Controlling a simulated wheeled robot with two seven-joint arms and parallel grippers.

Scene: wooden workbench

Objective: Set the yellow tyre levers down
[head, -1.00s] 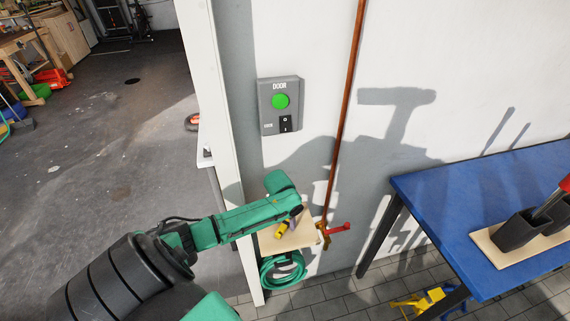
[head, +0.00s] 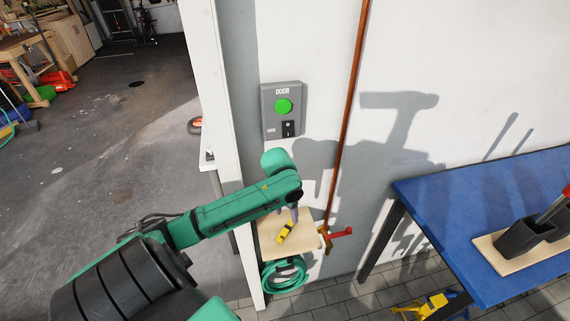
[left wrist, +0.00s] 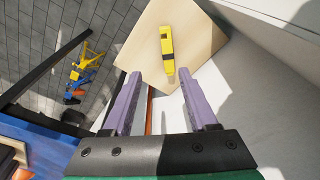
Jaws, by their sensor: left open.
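The yellow tyre levers (head: 286,232) lie as a bundle with a dark band on a small light-wood shelf (head: 270,242) against the wall. In the left wrist view the levers (left wrist: 167,50) lie on the bare wooden board (left wrist: 140,50), apart from my fingers. My left gripper (head: 293,213) is just above the shelf, beside the levers. In the left wrist view its two purple fingers (left wrist: 163,90) are spread wide with nothing between them. My right gripper is not in view.
A coiled green hose (head: 284,273) hangs below the shelf, and a red-handled tap (head: 336,234) is right of it. A door control box (head: 283,109) is on the wall above. A blue table (head: 480,215) stands at the right. The doorway's white frame is close on the left.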

